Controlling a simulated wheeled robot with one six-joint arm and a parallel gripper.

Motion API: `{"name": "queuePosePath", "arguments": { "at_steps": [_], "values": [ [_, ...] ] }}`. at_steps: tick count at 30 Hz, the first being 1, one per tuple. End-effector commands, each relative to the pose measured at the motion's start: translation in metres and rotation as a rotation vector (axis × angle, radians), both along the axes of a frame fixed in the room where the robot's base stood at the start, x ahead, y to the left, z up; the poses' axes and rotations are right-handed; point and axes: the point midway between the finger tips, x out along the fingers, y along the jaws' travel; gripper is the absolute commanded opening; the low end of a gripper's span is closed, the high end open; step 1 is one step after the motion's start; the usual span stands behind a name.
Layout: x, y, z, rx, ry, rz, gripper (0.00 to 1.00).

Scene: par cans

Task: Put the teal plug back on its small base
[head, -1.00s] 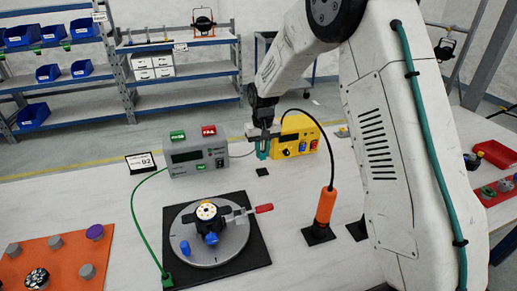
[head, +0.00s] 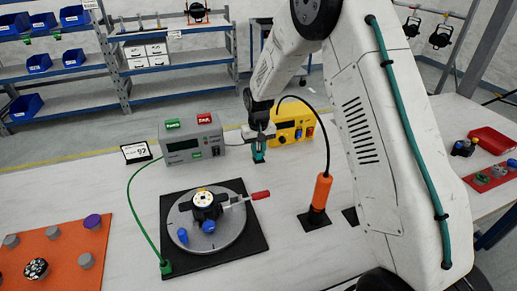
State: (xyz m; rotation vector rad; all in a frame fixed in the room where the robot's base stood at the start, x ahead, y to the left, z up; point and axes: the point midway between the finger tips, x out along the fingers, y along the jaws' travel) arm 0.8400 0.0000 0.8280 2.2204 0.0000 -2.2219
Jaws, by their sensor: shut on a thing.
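My gripper (head: 259,134) is shut on the teal plug (head: 259,151) and holds it upright, pointing down. The plug is partly covered by the fingers. The small black base (head: 259,160) shows only as a dark sliver at the plug's lower end; the plug and gripper hide most of it. I cannot tell whether the plug is seated in the base or just above it.
A grey tester (head: 191,140) stands left of my gripper, and a yellow box (head: 291,122) close behind it on the right. A grey turntable (head: 232,232) on a black mat lies in front. An orange handle (head: 321,192) stands upright to the right.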

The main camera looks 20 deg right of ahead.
Motion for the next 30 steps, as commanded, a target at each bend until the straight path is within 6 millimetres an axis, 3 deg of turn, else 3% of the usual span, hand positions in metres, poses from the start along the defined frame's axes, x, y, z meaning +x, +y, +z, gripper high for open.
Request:
{"name": "queuePosePath", "arguments": {
  "at_steps": [29, 30],
  "values": [
    [-0.0002, 0.0000, -0.0033, 0.000, -0.001, 0.000, 0.00],
    [-0.0002, 0.0000, -0.0033, 0.000, -0.001, 0.000, 0.21]
  ]
}}
